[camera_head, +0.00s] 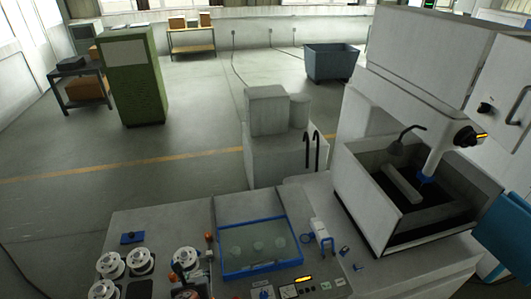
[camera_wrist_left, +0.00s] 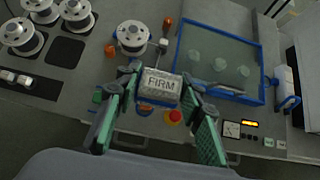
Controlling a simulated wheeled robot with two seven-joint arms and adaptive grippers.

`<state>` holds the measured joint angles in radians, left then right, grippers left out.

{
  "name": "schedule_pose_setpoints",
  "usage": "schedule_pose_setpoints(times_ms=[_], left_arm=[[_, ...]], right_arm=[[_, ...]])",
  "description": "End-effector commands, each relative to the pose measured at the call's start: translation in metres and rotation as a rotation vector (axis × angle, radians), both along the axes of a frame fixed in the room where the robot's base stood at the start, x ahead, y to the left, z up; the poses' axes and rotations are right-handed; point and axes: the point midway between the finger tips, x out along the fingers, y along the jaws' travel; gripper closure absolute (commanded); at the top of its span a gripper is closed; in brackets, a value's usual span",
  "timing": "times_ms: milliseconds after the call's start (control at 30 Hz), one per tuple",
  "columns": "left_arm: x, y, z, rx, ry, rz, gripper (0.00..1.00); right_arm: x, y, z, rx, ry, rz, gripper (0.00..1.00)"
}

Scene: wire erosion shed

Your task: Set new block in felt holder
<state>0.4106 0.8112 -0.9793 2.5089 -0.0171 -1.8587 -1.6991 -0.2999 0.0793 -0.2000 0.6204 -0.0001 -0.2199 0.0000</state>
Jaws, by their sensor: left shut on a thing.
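A light grey block marked FIRM (camera_wrist_left: 160,84) is between the fingertips of my left gripper (camera_wrist_left: 161,80) in the left wrist view, its lettered face toward the camera. The gripper is shut on it, with one dark finger at each end. In the head view my left gripper (camera_head: 186,286) shows only in part at the bottom edge, by the white spools, and the block is hard to make out there. I cannot pick out the felt holder with certainty in either view. My right gripper is not in view.
White spools (camera_head: 110,264) stand left on the grey bench. A blue-framed tray (camera_head: 222,270) with pale round pieces lies right of the gripper. A red button (camera_wrist_left: 175,116) and other controls line the front. The machine's open tank (camera_head: 365,208) stands further right.

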Motion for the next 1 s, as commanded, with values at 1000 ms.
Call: schedule_pose_setpoints(times_ms=[1000], left_arm=[[0.050,-0.013,-0.003,0.003,-0.005,-0.246,0.89]], right_arm=[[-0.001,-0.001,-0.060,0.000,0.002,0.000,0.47]])
